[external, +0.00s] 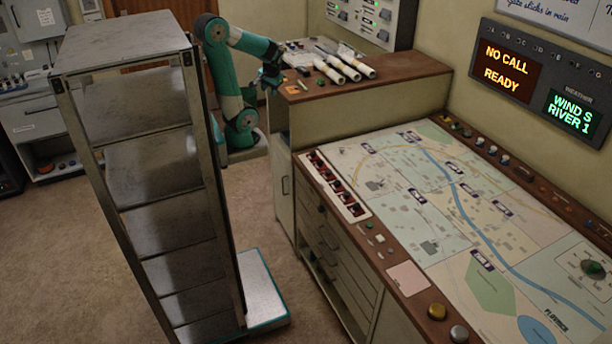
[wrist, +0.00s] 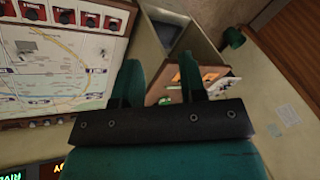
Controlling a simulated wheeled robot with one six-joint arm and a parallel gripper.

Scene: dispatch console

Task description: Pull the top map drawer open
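The map drawers are a stack of pale fronts under the map console (external: 400,270) in the external view. The top map drawer (external: 328,217) has a small dark handle and looks flush and shut. My gripper (external: 271,78) is raised beside the brown-topped cabinet, above and behind the drawers and well apart from them. In the wrist view, the two teal fingers of my gripper (wrist: 160,82) stand apart with nothing held between them. The drawer fronts do not show clearly in the wrist view; the console's map top (wrist: 60,65) shows at the left.
A tall grey metal rack (external: 150,170) stands in the left foreground. The cabinet (external: 365,95) beside the console carries rolled papers (external: 335,68). Open carpet (external: 262,215) lies between the rack and the drawers.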

